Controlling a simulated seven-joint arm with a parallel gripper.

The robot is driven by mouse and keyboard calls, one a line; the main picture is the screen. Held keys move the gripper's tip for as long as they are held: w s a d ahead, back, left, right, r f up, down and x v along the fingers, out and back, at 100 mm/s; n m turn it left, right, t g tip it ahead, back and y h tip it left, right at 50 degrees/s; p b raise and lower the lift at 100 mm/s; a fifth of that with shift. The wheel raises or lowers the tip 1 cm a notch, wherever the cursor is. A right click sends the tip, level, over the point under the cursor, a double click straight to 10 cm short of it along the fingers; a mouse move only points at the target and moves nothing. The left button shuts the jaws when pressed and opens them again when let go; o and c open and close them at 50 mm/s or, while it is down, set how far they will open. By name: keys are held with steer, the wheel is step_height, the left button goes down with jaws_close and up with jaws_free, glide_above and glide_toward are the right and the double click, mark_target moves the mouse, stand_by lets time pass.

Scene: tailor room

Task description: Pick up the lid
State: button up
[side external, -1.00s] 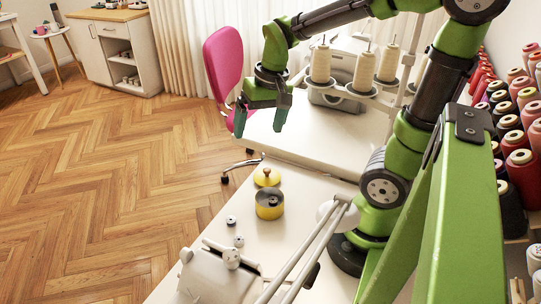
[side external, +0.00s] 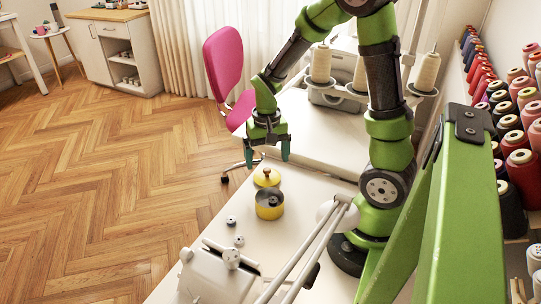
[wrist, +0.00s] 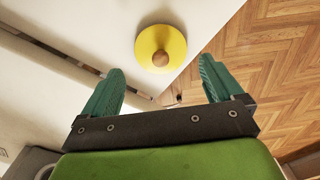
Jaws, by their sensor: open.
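The yellow lid (side external: 266,180) with a round wooden knob lies on the white table, just behind a yellow pot (side external: 269,204) that stands open. In the wrist view the lid (wrist: 149,44) shows from above, past the fingertips and between their lines. My gripper (side external: 268,159) is open, with its green fingers pointing down over the table, above the lid and apart from it. In the wrist view my gripper (wrist: 160,75) has its two fingers spread wide with nothing between them. The lid is unobstructed in both views.
The white table (side external: 310,190) ends in an edge left of the lid, above the wooden floor (side external: 120,190). Small spools (side external: 239,240) and a white machine (side external: 215,275) stand nearer the camera. A pink chair (side external: 228,65) and thread cones (side external: 320,63) are behind.

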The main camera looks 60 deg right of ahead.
mark_target(267, 169)
steer(key=shift+f, duration=2.7)
steer(key=c, duration=0.8)
steer(key=r, duration=0.6)
steer(key=a+r, duration=0.1)
steer(key=r, duration=0.3)
steer(key=shift+w+r, duration=0.1)
steer(key=shift+w, duration=0.05)
steer(key=s+a+n, duration=0.5)
steer(key=s+a, duration=0.1)
steer(key=a, duration=0.2)
steer(key=shift+a+f, duration=0.2)
steer(key=shift+f, duration=2.4)
